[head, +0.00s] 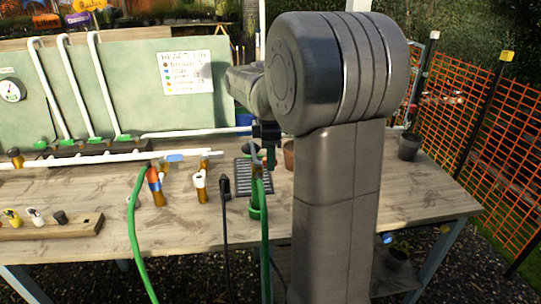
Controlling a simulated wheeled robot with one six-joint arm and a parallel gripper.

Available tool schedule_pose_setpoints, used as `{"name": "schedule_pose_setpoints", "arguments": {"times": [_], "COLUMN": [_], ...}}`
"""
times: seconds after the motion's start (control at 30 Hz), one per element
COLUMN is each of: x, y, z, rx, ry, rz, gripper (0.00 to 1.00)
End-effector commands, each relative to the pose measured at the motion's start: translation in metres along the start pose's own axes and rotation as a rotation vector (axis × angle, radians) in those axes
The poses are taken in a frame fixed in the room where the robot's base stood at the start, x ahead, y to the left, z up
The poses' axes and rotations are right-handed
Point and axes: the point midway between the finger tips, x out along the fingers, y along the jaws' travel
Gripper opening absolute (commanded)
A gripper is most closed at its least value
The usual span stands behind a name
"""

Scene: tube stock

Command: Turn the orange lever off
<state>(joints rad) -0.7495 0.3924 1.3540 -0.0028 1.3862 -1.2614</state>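A white pipe (95,159) runs across the bench with taps hanging from it. A blue lever (175,158) lies on the pipe above a tap joined to a green hose, where a small orange-red piece (153,174) shows. I cannot tell whether that piece is a lever, and no other orange lever shows clearly. My gripper (268,154) is dark and points down beside a brassy tap (257,170) above another green hose (264,235). The fingers are small and partly merged with the tap, so their opening and any contact are unclear.
A wooden block with small fittings (75,228) lies at the front left. Green-based upright pipes (60,90), a gauge (11,90) and a sign (186,73) stand behind. A dark pot (409,147) sits at right. A black hose (225,225) hangs over the front edge.

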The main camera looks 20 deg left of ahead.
Motion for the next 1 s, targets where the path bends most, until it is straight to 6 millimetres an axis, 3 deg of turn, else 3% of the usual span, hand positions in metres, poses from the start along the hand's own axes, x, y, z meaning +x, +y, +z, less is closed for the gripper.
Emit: {"name": "schedule_pose_setpoints", "arguments": {"times": [0.03,0.2,0.63,1.0], "x": [0.000,0.000,-0.002,-0.003], "y": [0.000,0.000,-0.003,-0.013], "z": [0.000,0.000,0.000,-0.003], "rx": [0.000,0.000,0.072,0.364], "ry": [0.000,0.000,0.000,-0.001], "rz": [0.000,0.000,-0.002,-0.008], "gripper": [0.30,0.00,0.00,0.00]}}
